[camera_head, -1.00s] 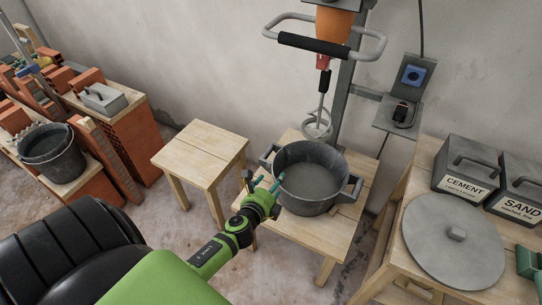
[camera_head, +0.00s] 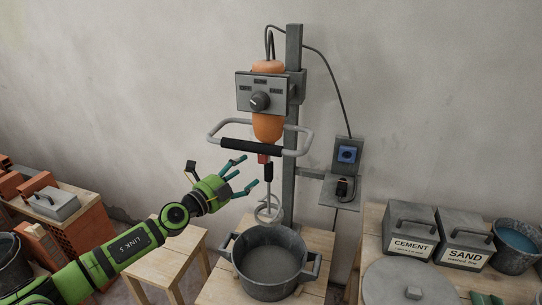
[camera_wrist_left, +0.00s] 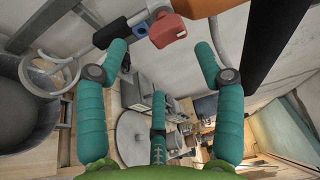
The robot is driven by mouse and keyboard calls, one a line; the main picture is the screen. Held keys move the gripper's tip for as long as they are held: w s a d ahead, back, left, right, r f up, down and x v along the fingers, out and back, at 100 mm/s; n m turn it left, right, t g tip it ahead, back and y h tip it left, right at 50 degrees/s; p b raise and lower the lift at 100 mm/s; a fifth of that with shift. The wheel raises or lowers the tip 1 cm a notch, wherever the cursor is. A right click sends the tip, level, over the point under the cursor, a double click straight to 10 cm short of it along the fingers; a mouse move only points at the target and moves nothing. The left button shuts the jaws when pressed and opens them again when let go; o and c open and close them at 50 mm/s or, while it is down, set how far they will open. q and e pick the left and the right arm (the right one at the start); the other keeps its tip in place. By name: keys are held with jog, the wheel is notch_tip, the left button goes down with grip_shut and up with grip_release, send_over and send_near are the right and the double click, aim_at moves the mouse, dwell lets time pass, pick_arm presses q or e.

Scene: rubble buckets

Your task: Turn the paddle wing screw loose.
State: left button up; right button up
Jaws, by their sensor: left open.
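The mixer (camera_head: 268,125) hangs on a grey stand, with an orange body and a red part (camera_head: 264,158) above its shaft. The ring-shaped paddle (camera_head: 268,210) hangs below, over the bucket. My left gripper (camera_head: 240,174) is open and empty, left of the shaft, its teal fingers pointing toward it. My right gripper is not in view.
A dark bucket (camera_head: 233,262) with grey contents stands below the paddle. The mixer's handle (camera_head: 250,147) is just above my gripper. A bare wooden stool (camera_head: 165,262) is at left. Cement (camera_head: 408,232) and sand (camera_head: 463,240) boxes stand at right.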

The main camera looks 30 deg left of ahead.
aim_at(260, 158)
pick_arm(q)
jog(key=shift+w+d+r+p, duration=0.1)
jog(key=shift+w+d+r, duration=0.1)
jog(key=shift+w, duration=1)
jog(key=shift+w+d+r+p, duration=0.15)
jog(key=shift+w+d+r, duration=0.1)
jog(key=shift+w, duration=1)
jog(key=shift+w+d+r+p, duration=0.1)
jog(key=shift+w+d+r, duration=0.1)
jog(key=shift+w, duration=1)
